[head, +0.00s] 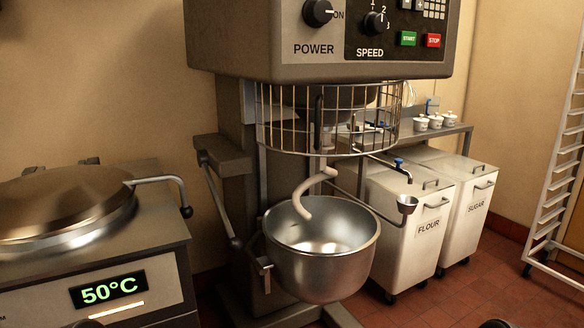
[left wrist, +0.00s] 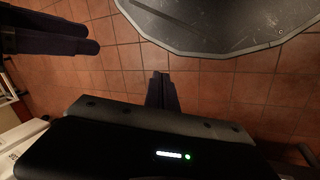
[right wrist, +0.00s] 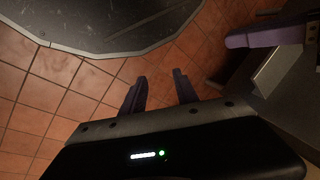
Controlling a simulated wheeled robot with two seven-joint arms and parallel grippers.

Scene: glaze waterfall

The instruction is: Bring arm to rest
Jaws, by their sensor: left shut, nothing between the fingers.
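My left gripper (left wrist: 163,78) shows in the left wrist view, with its fingers together and nothing between them. It points down over the red tiled floor. My right gripper (right wrist: 158,76) shows in the right wrist view, with its two fingers apart and only floor tiles visible between them. Neither gripper can be made out in the head view, and neither is seen touching anything.
A large mixer (head: 320,62) stands ahead with a steel bowl (head: 320,262) under its wire guard (head: 330,118). A kettle unit (head: 150,250) reading 50°C is at left. Flour (head: 405,205) and sugar (head: 472,225) bins and a rack (head: 555,180) stand at right.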

